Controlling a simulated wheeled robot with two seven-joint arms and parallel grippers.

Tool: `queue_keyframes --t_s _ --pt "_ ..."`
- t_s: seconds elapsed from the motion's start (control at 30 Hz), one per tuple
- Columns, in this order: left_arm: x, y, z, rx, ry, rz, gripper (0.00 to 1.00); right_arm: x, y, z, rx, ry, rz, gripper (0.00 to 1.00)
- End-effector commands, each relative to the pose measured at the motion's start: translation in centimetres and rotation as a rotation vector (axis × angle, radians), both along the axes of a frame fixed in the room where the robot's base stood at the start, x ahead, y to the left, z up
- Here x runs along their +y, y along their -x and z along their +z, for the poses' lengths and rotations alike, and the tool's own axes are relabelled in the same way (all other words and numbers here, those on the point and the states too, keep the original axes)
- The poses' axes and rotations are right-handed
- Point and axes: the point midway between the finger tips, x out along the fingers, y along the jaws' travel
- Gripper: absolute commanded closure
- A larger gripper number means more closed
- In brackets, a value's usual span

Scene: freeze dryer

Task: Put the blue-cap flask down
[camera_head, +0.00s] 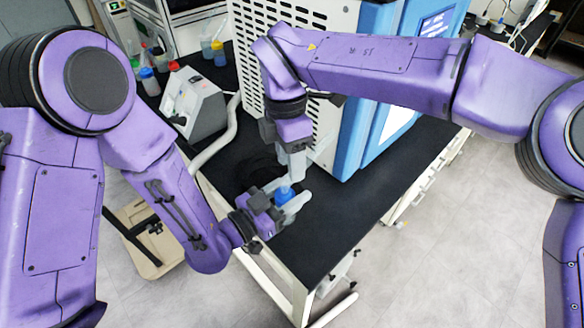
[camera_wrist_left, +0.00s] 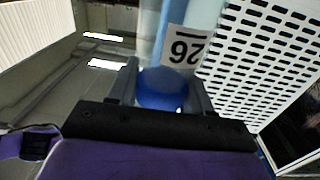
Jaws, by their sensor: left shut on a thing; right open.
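The blue-cap flask (camera_head: 285,194) is at the front part of the black bench, mostly hidden by my grippers. My left gripper (camera_head: 287,204) is shut on it, coming in from the left. In the left wrist view the blue cap (camera_wrist_left: 161,90) sits between the two fingers of my left gripper (camera_wrist_left: 165,88). I cannot tell whether the flask touches the bench. My right gripper (camera_head: 293,167) points down just above and behind the flask, open; its fingertips are close to the cap.
The black bench top (camera_head: 340,215) is clear to the right of the grippers. The white and blue freeze dryer (camera_head: 350,125) stands behind. A grey device (camera_head: 195,103) with a hose (camera_head: 222,135) is at the left, with several small bottles (camera_head: 150,82) beyond it.

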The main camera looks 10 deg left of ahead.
Motion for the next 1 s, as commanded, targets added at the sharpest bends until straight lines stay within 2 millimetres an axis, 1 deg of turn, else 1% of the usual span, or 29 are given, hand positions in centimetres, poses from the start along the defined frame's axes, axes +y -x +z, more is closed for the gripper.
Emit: queue_keyframes --t_s 0.03,0.1,0.2,0.33,0.53,0.57,0.6,0.67,0.7,0.8,0.83,0.87,0.9,1.0 --pt "0.0 0.0 0.0 0.0 0.0 0.0 0.84 -0.1 0.2 -0.9 0.002 0.0 0.001 0.52" --pt "0.0 0.0 0.0 0.0 0.0 0.0 0.84 -0.2 0.2 -2.1 0.002 0.001 0.001 0.52" --pt "0.0 0.0 0.0 0.0 0.0 0.0 0.84 -0.3 0.4 -3.2 0.001 0.0 0.001 0.52" --pt "0.0 0.0 0.0 0.0 0.0 0.0 0.84 -0.3 0.5 -3.7 0.0 0.0 -0.001 0.52" --pt "0.0 0.0 0.0 0.0 0.0 0.0 0.84 -0.3 0.5 -3.8 0.0 0.0 -0.001 0.52" --pt "0.0 0.0 0.0 -0.001 0.001 0.0 0.84 -0.3 0.5 -3.8 0.0 0.0 -0.001 0.55" --pt "0.0 0.0 0.0 -0.001 0.001 0.0 0.84 -0.3 0.4 -3.8 0.0 0.0 -0.001 0.68" --pt "0.0 0.0 0.0 -0.001 0.001 0.0 0.83 -0.3 0.4 -3.8 0.0 0.0 -0.001 0.88" --pt "0.0 0.0 0.0 -0.001 0.001 -0.001 0.83 -0.3 0.4 -3.8 0.0 0.0 -0.001 1.0" --pt "-0.1 0.1 0.0 -0.001 0.001 -0.004 0.83 -0.3 0.4 -3.8 -0.002 0.0 0.0 1.0" --pt "-0.1 0.1 0.0 -0.001 0.001 -0.004 0.43 -0.3 0.4 -3.8 -0.002 0.0 0.0 1.0" --pt "-0.1 0.1 0.0 -0.001 0.0 -0.005 0.34 -0.3 0.4 -3.8 -0.002 0.0 0.0 1.0" --pt "-0.1 0.1 0.0 -0.001 0.0 -0.004 0.21 -0.3 0.4 -3.8 -0.002 0.0 0.0 1.0" --pt "-0.1 0.0 0.0 -0.001 0.001 -0.003 0.2 -0.3 0.4 -3.8 -0.001 0.0 0.0 1.0"
